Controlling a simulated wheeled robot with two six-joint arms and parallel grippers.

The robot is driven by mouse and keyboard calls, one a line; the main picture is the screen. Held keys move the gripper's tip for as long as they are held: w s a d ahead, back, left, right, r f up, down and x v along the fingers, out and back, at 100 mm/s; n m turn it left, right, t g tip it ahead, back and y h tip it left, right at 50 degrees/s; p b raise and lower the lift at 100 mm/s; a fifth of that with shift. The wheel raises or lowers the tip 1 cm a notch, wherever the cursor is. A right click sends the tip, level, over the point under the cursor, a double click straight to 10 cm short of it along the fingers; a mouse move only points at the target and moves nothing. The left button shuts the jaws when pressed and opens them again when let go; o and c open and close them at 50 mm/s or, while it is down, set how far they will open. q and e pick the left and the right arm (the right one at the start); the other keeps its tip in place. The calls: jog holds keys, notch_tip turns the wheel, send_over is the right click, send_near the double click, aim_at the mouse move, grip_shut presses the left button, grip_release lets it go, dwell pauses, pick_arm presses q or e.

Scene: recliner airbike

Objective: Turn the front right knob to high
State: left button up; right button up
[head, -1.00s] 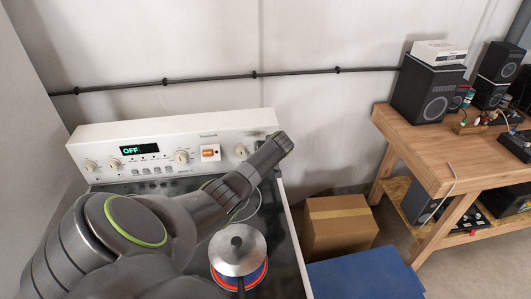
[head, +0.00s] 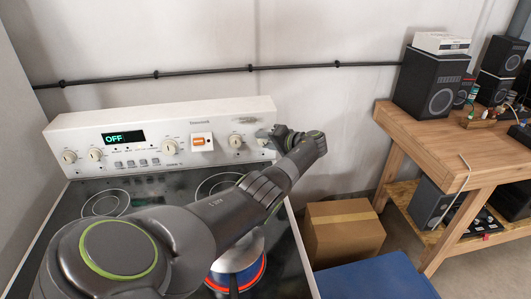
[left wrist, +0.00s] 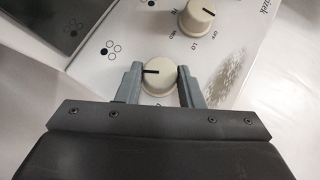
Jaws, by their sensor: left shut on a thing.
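The stove's back panel (head: 110,123) has several cream knobs and a display reading OFF. My left gripper (head: 268,135) reaches the panel's right end. In the left wrist view its fingers (left wrist: 160,84) are closed around the sides of the end knob (left wrist: 158,82), whose black pointer line points left in that picture. That knob is mostly hidden by the gripper in the head view. A neighbouring knob (left wrist: 195,20) is clear of the fingers, and it also shows in the head view (head: 235,141). My right gripper is not in view.
A pot (head: 237,263) stands on a burner with a glowing red ring, partly behind my left arm. A cardboard box (head: 343,232) and a blue surface (head: 370,275) lie right of the stove. A wooden bench (head: 455,150) with speakers stands further right.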

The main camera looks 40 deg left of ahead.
pick_arm(q)
jog(key=f+m+y+b, duration=0.1)
jog(key=b, duration=0.2)
jog(key=shift+g+y, duration=0.3)
jog(key=shift+r+m+y+b, duration=0.15)
jog(key=shift+m+y+b, duration=0.5)
jog(key=shift+b, duration=0.55)
jog(key=o, duration=1)
jog(key=shift+r, duration=0.1)
jog(key=shift+c, duration=0.2)
jog(key=w+d+r+b, duration=0.1)
jog(key=d+b, duration=0.3)
jog(key=d, duration=1.3)
jog(key=shift+w+d+r, duration=0.15)
jog(key=shift+w+r, duration=0.1)
jog(key=shift+w, duration=0.2)
